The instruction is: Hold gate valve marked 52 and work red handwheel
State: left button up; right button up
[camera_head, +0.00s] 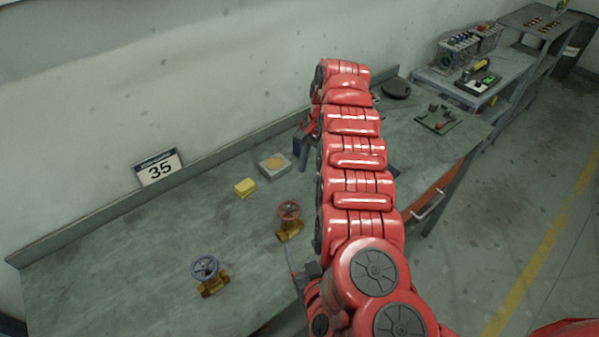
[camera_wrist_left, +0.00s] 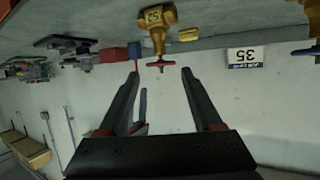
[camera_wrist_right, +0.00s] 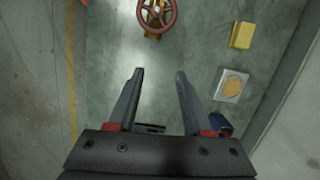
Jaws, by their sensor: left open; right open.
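The brass gate valve with a red handwheel (camera_head: 289,209) stands upright on the bench. In the left wrist view, upside down, its brass body (camera_wrist_left: 158,32) bears a tag that seems to read 52. Its handwheel (camera_wrist_left: 160,64) shows edge-on. My left gripper (camera_head: 295,265) is open, low beside the valve; its fingers (camera_wrist_left: 160,72) point towards it with nothing between them. My right gripper (camera_wrist_right: 156,73) is open and empty above the bench, apart from the handwheel (camera_wrist_right: 157,12) at the top of the right wrist view. My arm largely hides it in the head view.
A second brass valve with a blue handwheel (camera_head: 206,268) stands front left. A yellow block (camera_head: 245,187) and a grey block with an orange disc (camera_head: 268,171) lie behind the red-wheeled valve. A blue object (camera_wrist_right: 222,123) is partly hidden by my right gripper. A 35 sign (camera_head: 158,169) stands at the wall.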

aim_at(287, 212)
pick_arm(q)
jog(key=x, duration=1.7)
jog(key=shift+w, duration=0.3)
pick_arm(e)
jog(key=shift+g+y, duration=0.4)
jog(key=shift+g, duration=0.4)
jog(key=s+a+r, duration=0.1)
jog(key=s, duration=0.1)
jog(key=s+a+r, duration=0.1)
jog(key=a, duration=0.1)
jog(key=shift+s+r, duration=0.2)
jog(key=shift+s, duration=0.15)
pick_arm(q)
jog(key=shift+c, duration=0.3)
grip_shut()
